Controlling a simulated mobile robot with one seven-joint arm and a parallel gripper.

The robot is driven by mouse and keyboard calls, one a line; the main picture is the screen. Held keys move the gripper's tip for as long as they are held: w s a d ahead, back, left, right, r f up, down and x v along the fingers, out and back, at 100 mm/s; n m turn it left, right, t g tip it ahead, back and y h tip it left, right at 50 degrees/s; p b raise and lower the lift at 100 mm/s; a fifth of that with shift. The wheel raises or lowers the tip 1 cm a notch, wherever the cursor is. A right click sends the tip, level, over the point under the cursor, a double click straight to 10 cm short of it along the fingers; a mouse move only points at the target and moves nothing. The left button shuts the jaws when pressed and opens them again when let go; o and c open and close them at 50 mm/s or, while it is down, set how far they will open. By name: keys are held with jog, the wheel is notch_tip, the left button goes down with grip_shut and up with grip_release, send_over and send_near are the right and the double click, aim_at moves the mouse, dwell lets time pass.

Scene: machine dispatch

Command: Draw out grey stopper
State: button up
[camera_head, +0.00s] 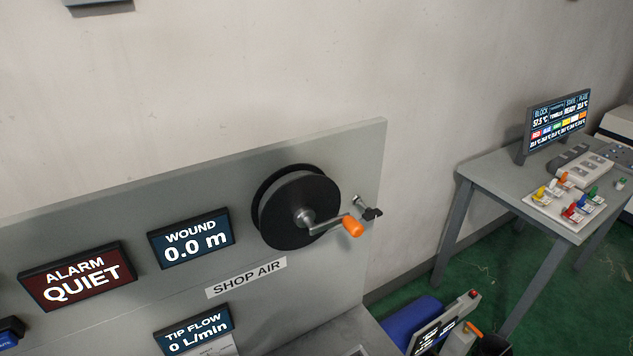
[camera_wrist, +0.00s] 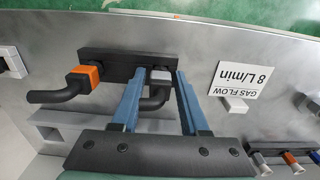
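In the wrist view, a grey stopper (camera_wrist: 160,76) sits at the right end of a black bar (camera_wrist: 118,63) on a grey panel. A black bent handle runs from it, partly hidden behind my fingers. My gripper (camera_wrist: 159,88) is open, with its two blue fingers on either side of the grey stopper and small gaps showing. An orange stopper (camera_wrist: 84,77) with a similar black bent handle sits at the left end of the same bar. Neither my gripper nor the grey stopper shows in the head view.
A "GAS FLOW 8 L/min" label (camera_wrist: 240,79) is right of the fingers. Plugs (camera_wrist: 290,158) line a dark strip at lower right. In the head view, a black reel (camera_head: 290,212) with an orange-handled crank stands on a panel, and a table (camera_head: 500,178) holds coloured items.

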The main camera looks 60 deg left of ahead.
grip_shut()
jog(key=shift+r, duration=0.2)
jog(key=shift+r+p, duration=2.8)
jog(key=shift+p, duration=0.25)
notch_tip(320, 180, up, 3)
jog(key=p, duration=0.2)
jog(key=shift+f+p, duration=0.15)
jog(key=shift+p, duration=0.25)
jog(key=shift+w+f, duration=0.1)
jog(key=shift+f, duration=0.05)
